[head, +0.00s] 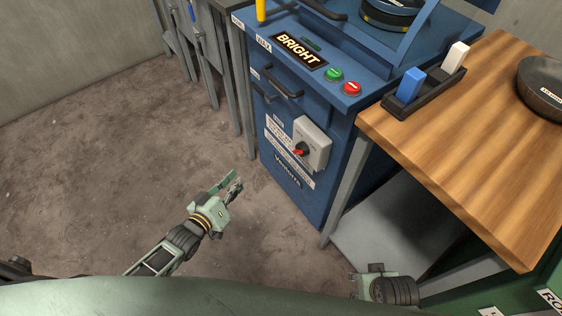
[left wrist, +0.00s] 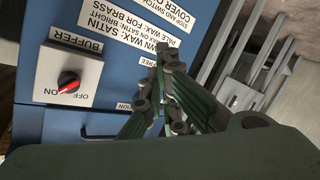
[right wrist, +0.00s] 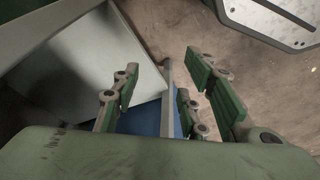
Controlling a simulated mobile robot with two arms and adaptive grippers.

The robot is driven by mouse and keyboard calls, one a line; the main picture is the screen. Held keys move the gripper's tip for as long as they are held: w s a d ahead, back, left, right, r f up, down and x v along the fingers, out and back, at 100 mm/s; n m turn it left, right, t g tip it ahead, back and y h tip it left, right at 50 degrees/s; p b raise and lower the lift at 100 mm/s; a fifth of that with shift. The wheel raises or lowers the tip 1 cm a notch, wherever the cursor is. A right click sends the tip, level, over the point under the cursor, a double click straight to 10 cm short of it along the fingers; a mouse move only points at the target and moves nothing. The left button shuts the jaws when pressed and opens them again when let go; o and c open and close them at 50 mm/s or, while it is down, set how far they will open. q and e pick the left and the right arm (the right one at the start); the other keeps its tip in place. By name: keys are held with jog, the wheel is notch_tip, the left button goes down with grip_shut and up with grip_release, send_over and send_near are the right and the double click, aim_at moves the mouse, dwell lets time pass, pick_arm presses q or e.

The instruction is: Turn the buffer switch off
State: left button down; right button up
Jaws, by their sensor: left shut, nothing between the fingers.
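My right gripper (right wrist: 162,72) is open and empty, low near the bench.
The blue machine (head: 330,195) has green (head: 334,74) and red (head: 351,88) buttons and a BRIGHT display on top. A wooden bench (head: 470,140) at the right holds a black rack (head: 432,92) and a dark bowl (head: 545,88). The floor at the left is clear.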

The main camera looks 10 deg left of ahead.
aim_at(300, 150)
pick_arm(q)
jog(key=w+d+r+n+t+h+b, duration=0.15)
jog(key=d+r+t+h+b, duration=0.4)
jog(key=r, duration=0.65)
jog(key=w+d+g+b, duration=0.2)
jog(key=w+d+b, duration=0.1)
jog(key=w+d, duration=0.3)
jog(key=shift+w+d+f, duration=0.3)
jog(key=shift+w+d, duration=0.05)
jog(key=shift+d, duration=0.3)
pick_arm(e)
notch_tip(300, 150, up, 8)
jog(key=t, duration=0.1)
jog(key=shift+s+d, duration=0.15)
jog(key=shift+s, duration=0.25)
pick_arm(q)
jog(key=shift+f+p, duration=0.1)
jog(key=shift+p, duration=0.25)
pick_arm(e)
jog(key=shift+r, duration=0.2)
